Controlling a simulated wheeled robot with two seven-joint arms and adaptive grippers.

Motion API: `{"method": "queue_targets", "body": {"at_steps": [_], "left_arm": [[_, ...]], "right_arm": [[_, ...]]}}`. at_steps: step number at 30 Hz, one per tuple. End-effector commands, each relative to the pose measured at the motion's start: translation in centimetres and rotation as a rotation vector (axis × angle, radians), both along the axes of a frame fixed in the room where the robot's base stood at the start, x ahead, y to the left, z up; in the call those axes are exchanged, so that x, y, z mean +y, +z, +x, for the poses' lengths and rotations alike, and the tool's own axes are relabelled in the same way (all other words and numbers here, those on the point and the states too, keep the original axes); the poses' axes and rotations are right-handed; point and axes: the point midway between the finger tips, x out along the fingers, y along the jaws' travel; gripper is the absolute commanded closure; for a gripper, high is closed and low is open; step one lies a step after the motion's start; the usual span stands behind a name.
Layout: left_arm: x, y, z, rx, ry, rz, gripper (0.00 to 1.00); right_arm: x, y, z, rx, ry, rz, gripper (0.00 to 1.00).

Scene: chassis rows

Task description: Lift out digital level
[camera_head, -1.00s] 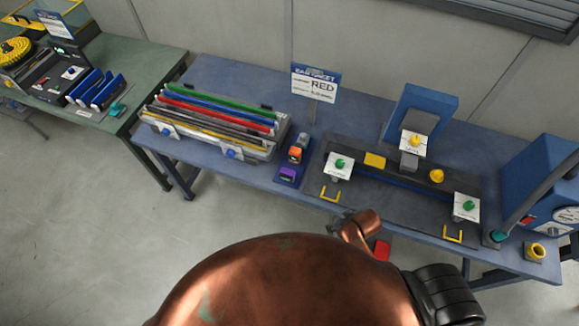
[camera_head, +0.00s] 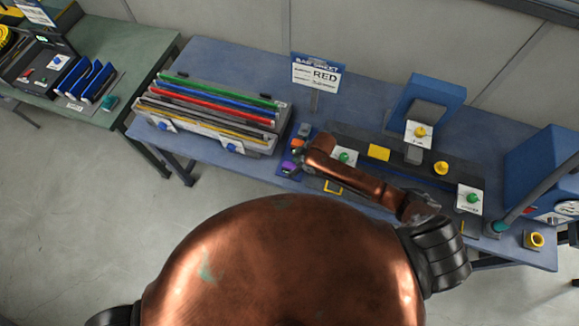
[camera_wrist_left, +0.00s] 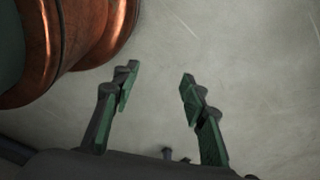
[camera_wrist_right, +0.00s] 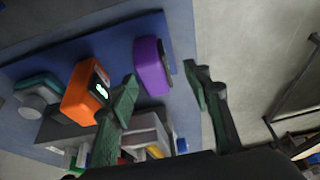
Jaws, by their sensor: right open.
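A small orange box (camera_wrist_right: 84,90) with a lit digit display stands on a blue tray (camera_wrist_right: 120,45) in the right wrist view. A purple block (camera_wrist_right: 150,67) with a dark face stands beside it. I cannot tell for sure which is the digital level. In the head view the orange box (camera_head: 298,144) and purple block (camera_head: 288,167) sit left of my right arm's end. My right gripper (camera_wrist_right: 160,78) is open and empty; the purple block shows between its fingers, the orange box to their left. My left gripper (camera_wrist_left: 160,75) is open and empty above bare floor.
A grey rack of coloured bars (camera_head: 210,110) stands left of the tray. A sign reading RED (camera_head: 317,75) stands behind. A dark fixture with a yellow block (camera_head: 378,152) and green knobs lies right. A teal-topped grey item (camera_wrist_right: 35,92) is beside the orange box.

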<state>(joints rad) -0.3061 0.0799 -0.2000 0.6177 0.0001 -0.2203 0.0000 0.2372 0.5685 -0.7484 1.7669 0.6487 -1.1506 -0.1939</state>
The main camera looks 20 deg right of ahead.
Motion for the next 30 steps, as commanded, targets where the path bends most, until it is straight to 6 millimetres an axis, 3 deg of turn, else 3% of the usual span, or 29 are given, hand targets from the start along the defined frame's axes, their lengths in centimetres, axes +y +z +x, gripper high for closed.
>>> {"method": "queue_targets", "body": {"at_steps": [2,5,15,21,30], "left_arm": [[0.1,0.1,-1.3,0.017,0.003,0.001,0.60],[0.1,0.5,-1.6,0.021,0.004,0.001,0.60],[-0.1,1.2,2.0,-0.026,-0.005,-0.002,0.60],[-0.1,1.1,1.9,-0.023,-0.005,-0.001,0.60],[0.0,1.0,0.2,-0.002,-0.001,0.000,0.60]], "right_arm": [[0.0,-0.5,0.3,-0.001,-0.002,-0.002,0.55],[0.2,-1.6,0.8,0.000,-0.004,-0.001,0.55],[1.1,-4.8,1.8,-0.002,-0.001,-0.002,0.55],[1.1,-4.8,1.8,-0.003,-0.001,-0.002,0.55],[1.1,-4.8,1.8,-0.002,-0.001,-0.002,0.74]]}}
